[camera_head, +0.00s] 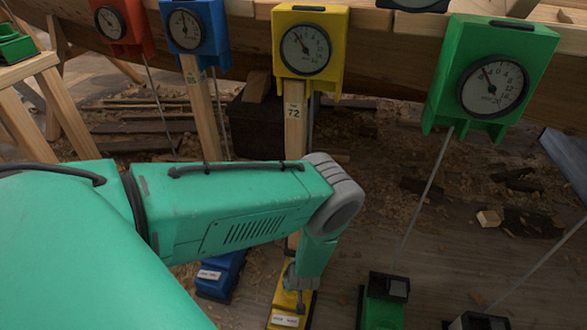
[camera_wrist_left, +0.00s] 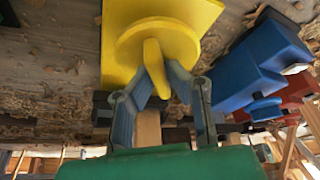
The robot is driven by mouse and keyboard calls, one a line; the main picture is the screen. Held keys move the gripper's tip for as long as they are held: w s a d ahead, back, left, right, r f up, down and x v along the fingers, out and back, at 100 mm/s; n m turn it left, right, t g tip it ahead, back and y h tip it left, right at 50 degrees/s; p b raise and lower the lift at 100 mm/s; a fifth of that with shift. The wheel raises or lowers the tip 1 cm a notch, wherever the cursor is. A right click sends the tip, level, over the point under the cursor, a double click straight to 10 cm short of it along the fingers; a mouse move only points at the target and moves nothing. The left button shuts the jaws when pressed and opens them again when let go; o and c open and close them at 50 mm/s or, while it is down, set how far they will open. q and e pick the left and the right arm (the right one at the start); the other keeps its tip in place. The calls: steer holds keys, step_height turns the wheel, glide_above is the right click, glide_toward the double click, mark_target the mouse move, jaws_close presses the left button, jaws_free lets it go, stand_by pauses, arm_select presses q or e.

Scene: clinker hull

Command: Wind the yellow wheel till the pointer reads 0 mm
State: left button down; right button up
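The yellow gauge box (camera_head: 336,52) hangs on the hull plank in the head view. Its round dial (camera_head: 306,49) has a pointer toward the upper left; the numbers are too small to read surely. Below it, a wooden post marked 72 runs down to a yellow jack base (camera_head: 284,318) on the floor. In the left wrist view the yellow wheel (camera_wrist_left: 128,50) shows with a raised bar (camera_wrist_left: 154,60) across it. My left gripper (camera_wrist_left: 159,72) has a finger against each side of this bar. In the head view it (camera_head: 299,284) is at the yellow base. My right gripper is out of view.
Blue (camera_head: 195,25), red (camera_head: 123,25) and green (camera_head: 538,50) gauge boxes hang along the hull. A blue base (camera_head: 222,277) stands left of the yellow one, a green base (camera_head: 384,302) to its right. Thin rods slant between boxes and floor. Wood scraps litter the ground.

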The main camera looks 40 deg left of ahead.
arm_select(q)
steer(key=shift+m, duration=0.3)
steer(key=shift+r+m+t+h+p, duration=0.1)
steer(key=shift+m+t+h+p, duration=0.3)
steer(key=shift+m+p, duration=0.75)
steer(key=m+t, duration=0.1)
steer(key=m, duration=0.2)
steer(key=shift+p, duration=0.3)
steer(key=shift+m+t+h, duration=0.3)
steer(key=shift+m+h, duration=0.4)
steer(key=shift+m, duration=0.55)
steer(key=shift+w+m+h, duration=0.1)
steer(key=shift+m+h, duration=0.5)
steer(key=shift+m, duration=0.8)
steer(key=c, duration=1.6)
jaws_free()
